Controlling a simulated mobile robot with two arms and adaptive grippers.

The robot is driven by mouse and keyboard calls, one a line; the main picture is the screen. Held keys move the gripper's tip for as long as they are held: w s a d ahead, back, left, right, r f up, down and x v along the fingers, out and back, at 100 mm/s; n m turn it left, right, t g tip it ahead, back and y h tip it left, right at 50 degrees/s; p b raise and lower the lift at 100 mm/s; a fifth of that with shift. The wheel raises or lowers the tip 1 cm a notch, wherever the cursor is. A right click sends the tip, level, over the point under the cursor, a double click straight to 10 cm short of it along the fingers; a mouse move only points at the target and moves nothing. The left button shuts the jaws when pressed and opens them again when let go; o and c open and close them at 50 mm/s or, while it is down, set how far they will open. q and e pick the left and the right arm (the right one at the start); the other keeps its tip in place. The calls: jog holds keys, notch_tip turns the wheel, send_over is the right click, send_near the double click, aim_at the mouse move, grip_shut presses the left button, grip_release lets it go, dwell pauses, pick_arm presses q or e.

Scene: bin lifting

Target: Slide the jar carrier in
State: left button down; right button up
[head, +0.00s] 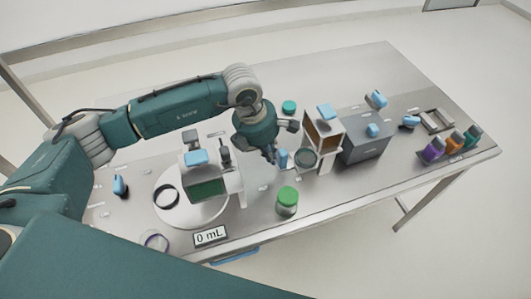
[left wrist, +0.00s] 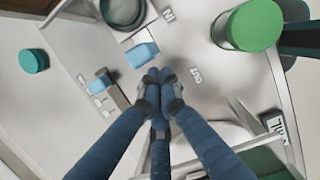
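What looks like the jar carrier (head: 307,158) is a round grey-rimmed holder with a dark inside, standing at the front of an open-fronted box (head: 323,138). Its blue handle (head: 283,157) points left; in the left wrist view the handle (left wrist: 142,54) lies just beyond my fingertips and the round rim (left wrist: 124,14) is partly cut off. I cannot tell what is inside it. My left gripper (head: 270,157) is beside the handle; its fingertips (left wrist: 160,76) are together with nothing seen between them. I cannot tell whether they touch the handle. My right gripper is out of view.
A green-lidded jar (head: 287,202) stands in front, near the table edge. A teal lid (head: 289,107) lies behind. A grey box (head: 364,144) is right of the open box. Coloured containers (head: 453,142) line the right end.

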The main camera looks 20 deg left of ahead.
aim_at(286, 154)
pick_arm(q)
jog(key=w+d+b, duration=0.2)
jog(key=d+b, duration=0.1)
jog(key=shift+f, duration=0.2)
jog(key=shift+w+d, duration=0.2)
jog(key=shift+d, duration=0.1)
jog(key=shift+r, duration=0.25)
jog(key=shift+a, duration=0.15)
